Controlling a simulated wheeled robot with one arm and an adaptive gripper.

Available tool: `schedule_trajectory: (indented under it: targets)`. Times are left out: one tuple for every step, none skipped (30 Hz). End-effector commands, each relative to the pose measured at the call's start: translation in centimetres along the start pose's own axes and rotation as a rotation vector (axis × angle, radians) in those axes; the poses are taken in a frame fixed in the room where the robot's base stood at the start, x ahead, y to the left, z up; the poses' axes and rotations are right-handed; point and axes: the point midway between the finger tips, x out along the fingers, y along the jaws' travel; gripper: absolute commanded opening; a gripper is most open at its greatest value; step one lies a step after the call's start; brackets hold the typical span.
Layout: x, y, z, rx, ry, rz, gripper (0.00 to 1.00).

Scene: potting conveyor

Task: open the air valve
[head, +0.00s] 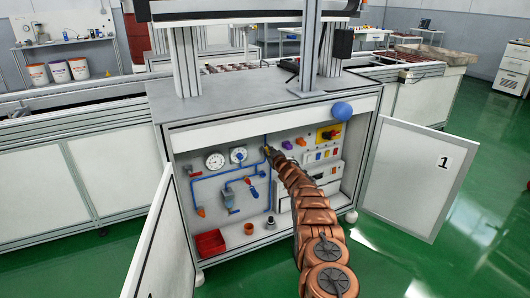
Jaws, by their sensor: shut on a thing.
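How the valve's handle is turned cannot be made out. A blue-handled fitting (253,192) sits lower on the piping, apart from the gripper.
Two cabinet doors stand open, the left (163,245) and the right one marked 1 (418,178). A red bin (210,243) sits at the cabinet's lower left. A red-and-yellow switch (329,134) and several buttons are right of the gripper. A blue ball (342,111) is at the top edge.

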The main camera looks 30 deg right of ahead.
Motion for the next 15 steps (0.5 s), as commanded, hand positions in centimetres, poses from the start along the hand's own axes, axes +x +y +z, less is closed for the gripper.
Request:
schedule_trajectory:
  targets:
    - [0.0, 0.2, 0.1, 0.039, 0.001, 0.001, 0.0]
    - [0.0, 0.3, 0.1, 0.065, 0.002, 0.002, 0.0]
    - [0.0, 0.4, 0.1, 0.096, 0.002, 0.001, 0.0]
    - [0.0, 0.5, 0.1, 0.119, 0.002, 0.001, 0.0]
    - [0.0, 0.6, 0.1, 0.142, 0.002, 0.001, 0.0]
    - [0.0, 0.7, 0.1, 0.171, 0.002, 0.001, 0.0]
    - [0.0, 0.8, 0.2, 0.192, 0.002, 0.001, 0.0]
    - [0.0, 0.9, 0.2, 0.211, 0.001, 0.001, 0.0]
    - [0.0, 0.9, 0.2, 0.235, 0.001, 0.001, 0.0]
    - [0.0, 1.0, 0.3, 0.253, 0.0, 0.001, 0.0]
    - [0.0, 1.1, 0.3, 0.27, 0.0, 0.001, 0.0]
    - [0.0, 1.1, 0.3, 0.289, 0.0, 0.001, 0.0]
    - [0.0, 1.2, 0.4, 0.301, -0.001, 0.001, 0.0]
    - [0.0, 1.2, 0.4, 0.314, -0.001, 0.001, 0.0]
    - [-0.1, 1.3, 0.4, 0.328, -0.002, 0.001, 0.0]
